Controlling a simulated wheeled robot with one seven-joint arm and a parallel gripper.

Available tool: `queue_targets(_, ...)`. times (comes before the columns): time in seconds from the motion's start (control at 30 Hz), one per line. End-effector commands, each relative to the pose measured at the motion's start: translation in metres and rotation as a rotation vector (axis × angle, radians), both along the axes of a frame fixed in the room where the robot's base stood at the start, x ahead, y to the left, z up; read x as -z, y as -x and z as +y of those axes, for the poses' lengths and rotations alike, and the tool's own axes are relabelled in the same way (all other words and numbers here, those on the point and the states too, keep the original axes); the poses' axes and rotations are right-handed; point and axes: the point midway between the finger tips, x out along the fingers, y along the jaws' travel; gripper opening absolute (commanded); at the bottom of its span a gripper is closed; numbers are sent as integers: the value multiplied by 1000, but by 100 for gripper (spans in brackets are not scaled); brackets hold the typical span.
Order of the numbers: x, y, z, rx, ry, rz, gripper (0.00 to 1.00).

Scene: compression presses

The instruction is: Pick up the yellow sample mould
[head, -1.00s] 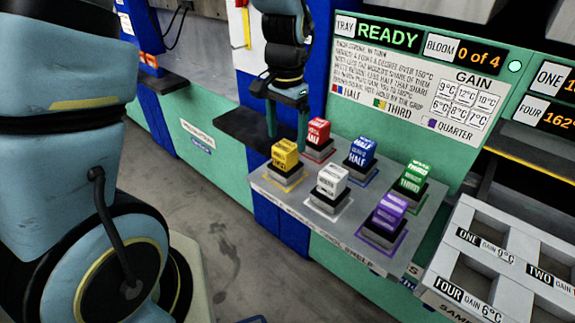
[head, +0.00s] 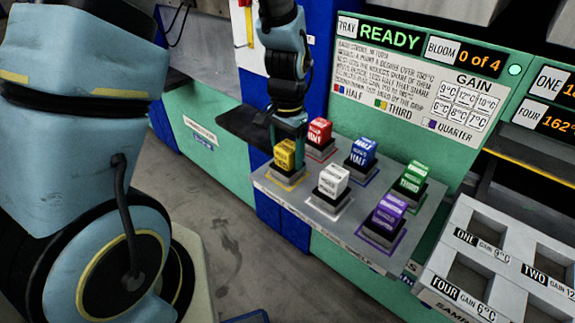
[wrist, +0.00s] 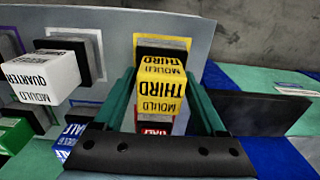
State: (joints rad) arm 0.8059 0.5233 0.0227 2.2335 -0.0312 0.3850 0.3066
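The yellow sample mould (head: 285,154) sits on its dark stand at the left corner of the grey shelf. In the wrist view it (wrist: 161,88) is upright on its pad, lettered MOULD THIRD. My gripper (head: 289,138) is at the yellow mould, pointing down in the head view. In the wrist view the green fingers of my gripper (wrist: 162,85) are apart, one on each side of the mould. I cannot tell whether either finger touches it. The fingers partly cover the mould's top in the head view.
Close by stand a red mould (head: 319,132), a blue mould (head: 361,152), a white mould (head: 333,181), a green mould (head: 413,176) and a purple mould (head: 388,212). A pale slotted tray (head: 505,254) is at the right. A dark ledge (head: 240,124) lies behind the gripper.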

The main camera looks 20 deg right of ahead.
Motion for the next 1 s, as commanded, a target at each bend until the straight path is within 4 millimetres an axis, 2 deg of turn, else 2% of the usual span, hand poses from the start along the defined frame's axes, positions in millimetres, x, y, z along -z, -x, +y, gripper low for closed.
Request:
queue_targets(0.07, 0, 0, 0, 0, 0, 0, 63)
queue_targets(0.63, 0, 0, 0, 0, 0, 0, 0)
queue_targets(1.0, 0, 0, 0, 0, 0, 0, 0)
